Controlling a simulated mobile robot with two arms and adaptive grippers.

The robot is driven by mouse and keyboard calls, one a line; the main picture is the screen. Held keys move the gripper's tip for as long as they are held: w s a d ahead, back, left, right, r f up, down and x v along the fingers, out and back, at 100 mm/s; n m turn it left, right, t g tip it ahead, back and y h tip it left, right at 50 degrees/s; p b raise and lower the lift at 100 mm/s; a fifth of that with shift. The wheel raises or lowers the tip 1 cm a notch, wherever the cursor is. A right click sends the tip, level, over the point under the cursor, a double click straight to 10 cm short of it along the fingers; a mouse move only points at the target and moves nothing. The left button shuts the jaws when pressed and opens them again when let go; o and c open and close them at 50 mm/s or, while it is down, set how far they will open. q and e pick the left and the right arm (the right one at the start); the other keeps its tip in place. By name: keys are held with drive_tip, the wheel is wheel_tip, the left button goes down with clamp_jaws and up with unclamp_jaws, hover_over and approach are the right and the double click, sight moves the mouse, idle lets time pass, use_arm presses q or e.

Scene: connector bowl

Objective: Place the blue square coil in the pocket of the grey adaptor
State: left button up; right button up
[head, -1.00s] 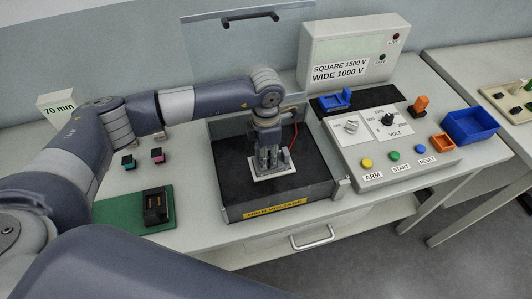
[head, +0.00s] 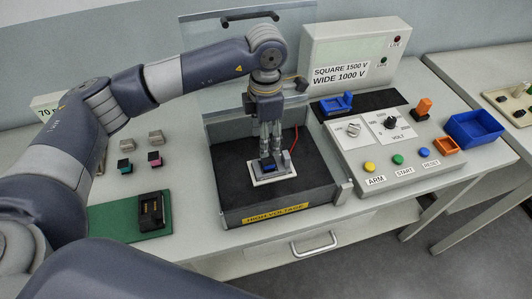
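The grey adaptor (head: 289,172) is a light plate lying on the dark floor of the high-voltage box. The blue square coil (head: 268,165) shows as a small dark-blue block at the adaptor's middle, under my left gripper. It looks level there, but I cannot tell how deep it sits in the pocket. My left gripper (head: 271,153) points straight down just above the coil, its two fingers slightly apart with nothing visible between them. The fingers partly hide the coil's far side. My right gripper is out of view.
The box (head: 275,210) has low walls and a raised clear lid behind. A red wire and small post stand by the adaptor. Several small blocks (head: 154,158) and a green board (head: 110,222) lie left. The control console (head: 400,165) and blue bin (head: 474,128) are right.

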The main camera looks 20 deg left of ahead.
use_arm(q)
wheel_tip(320, 180, up, 3)
drive_tip(key=shift+r, duration=0.2)
idle(0.4)
